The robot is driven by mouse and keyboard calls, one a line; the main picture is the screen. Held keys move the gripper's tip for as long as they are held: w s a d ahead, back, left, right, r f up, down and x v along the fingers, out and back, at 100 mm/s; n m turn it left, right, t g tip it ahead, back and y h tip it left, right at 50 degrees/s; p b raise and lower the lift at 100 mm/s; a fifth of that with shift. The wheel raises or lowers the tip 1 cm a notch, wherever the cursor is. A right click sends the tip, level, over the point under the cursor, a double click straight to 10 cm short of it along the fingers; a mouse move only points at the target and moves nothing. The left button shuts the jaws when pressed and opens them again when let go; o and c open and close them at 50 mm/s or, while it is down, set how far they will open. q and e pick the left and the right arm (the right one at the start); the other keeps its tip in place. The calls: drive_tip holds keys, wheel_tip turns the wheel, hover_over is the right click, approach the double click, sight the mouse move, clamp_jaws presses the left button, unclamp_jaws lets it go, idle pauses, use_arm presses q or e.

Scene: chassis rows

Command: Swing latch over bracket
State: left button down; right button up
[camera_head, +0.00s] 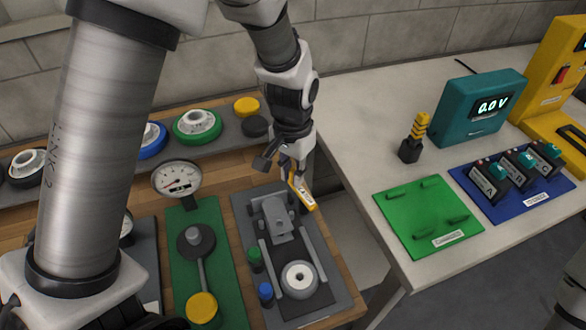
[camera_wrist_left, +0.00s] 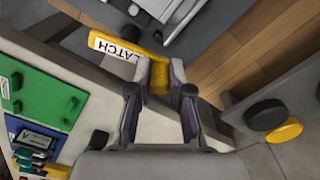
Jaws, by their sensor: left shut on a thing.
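The yellow latch (camera_head: 303,197) is a bar with a white label, at the right edge of a grey fixture plate (camera_head: 320,318). In the left wrist view the latch (camera_wrist_left: 160,76) sits between the fingers, its "LATCH" label towards the upper left. My left gripper (camera_head: 290,168) is shut on the latch's near-wrist end; it also shows in the wrist view (camera_wrist_left: 160,92). A grey block-like part (camera_head: 279,220) stands on the plate left of the latch; I cannot tell for certain whether it is the bracket. My right gripper is not in view.
A gauge (camera_head: 176,180) stands left. The pale table (camera_head: 345,120) at right holds a green board (camera_head: 425,212) and a teal meter (camera_head: 470,105). A gap separates the tables.

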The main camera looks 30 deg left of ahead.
use_arm(q)
drive_tip(key=n+p, duration=0.1)
drive_tip(key=p, duration=0.1)
drive_tip(key=s+n+p, duration=0.1)
drive_tip(key=n, duration=0.1)
drive_tip(key=n+p, duration=0.2)
drive_tip(key=shift+s+a+r+p, duration=0.2)
drive_tip(key=shift+s+r+p, duration=0.05)
drive_tip(key=shift+s+p, duration=0.15)
drive_tip(key=n+p, duration=0.1)
drive_tip(key=n, duration=0.1)
drive_tip(key=s+n+p, duration=0.1)
drive_tip(key=shift+s+d+f+n+p, duration=0.1)
drive_tip(key=shift+s+n+p, duration=0.05)
drive_tip(key=shift+n+p, duration=0.25)
drive_tip(key=n, duration=0.1)
drive_tip(key=n+p, duration=0.1)
drive_tip(key=shift+s+d+f+n, duration=0.1)
drive_tip(key=shift+s+d+n, duration=0.1)
drive_tip(key=shift+s+n, duration=0.15)
drive_tip(key=shift+s+d+f+n, duration=0.1)
drive_tip(key=shift+s+d+n, duration=0.2)
drive_tip(key=shift+n, duration=0.7)
drive_tip(key=shift+s+d+n, duration=0.2)
drive_tip(key=shift+s+n, duration=0.1)
drive_tip(key=shift+n, duration=0.65)
drive_tip(key=c, duration=1.1)
unclamp_jaws()
wheel_tip(320, 180, up, 12)
drive_tip(key=shift+f, duration=0.1)
